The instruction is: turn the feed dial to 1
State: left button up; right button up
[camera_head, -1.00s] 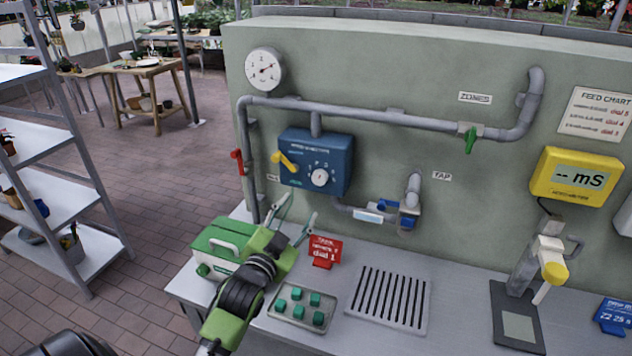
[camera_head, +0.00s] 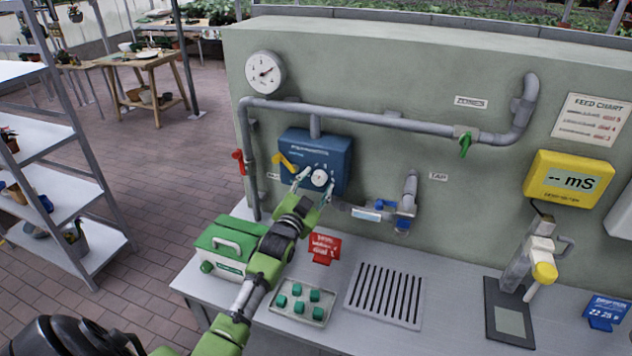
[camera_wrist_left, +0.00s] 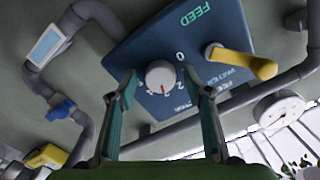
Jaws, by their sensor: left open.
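The feed dial is a white round knob (camera_head: 319,177) on the front of a blue box (camera_head: 342,160) fixed to the wall. In the left wrist view the knob (camera_wrist_left: 159,75) shows a red pointer mark on its lower edge, towards printed digits partly hidden there. A 0 is readable beside the knob; the exact setting is unclear. My left gripper (camera_head: 315,186) is open in front of the box. In the left wrist view its fingers (camera_wrist_left: 167,84) stand on either side of the knob, with visible gaps; contact is not visible. My right gripper is not in view.
A yellow lever (camera_wrist_left: 245,62) sits on the box beside the dial. Grey pipes (camera_head: 380,121) run around it. On the bench below stand a green case (camera_head: 222,240), a red sign (camera_head: 323,248), a tray of green cubes (camera_head: 302,314) and a slotted drain (camera_head: 385,296).

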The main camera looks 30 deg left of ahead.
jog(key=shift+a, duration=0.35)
pick_arm(q)
jog(key=c, duration=1.1)
jog(key=shift+n, duration=0.3)
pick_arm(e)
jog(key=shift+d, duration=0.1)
pick_arm(q)
jog(key=shift+n, duration=0.9)
jog(key=n, duration=0.9)
jog(key=shift+d+n, duration=0.1)
jog(key=shift+n, duration=2.1)
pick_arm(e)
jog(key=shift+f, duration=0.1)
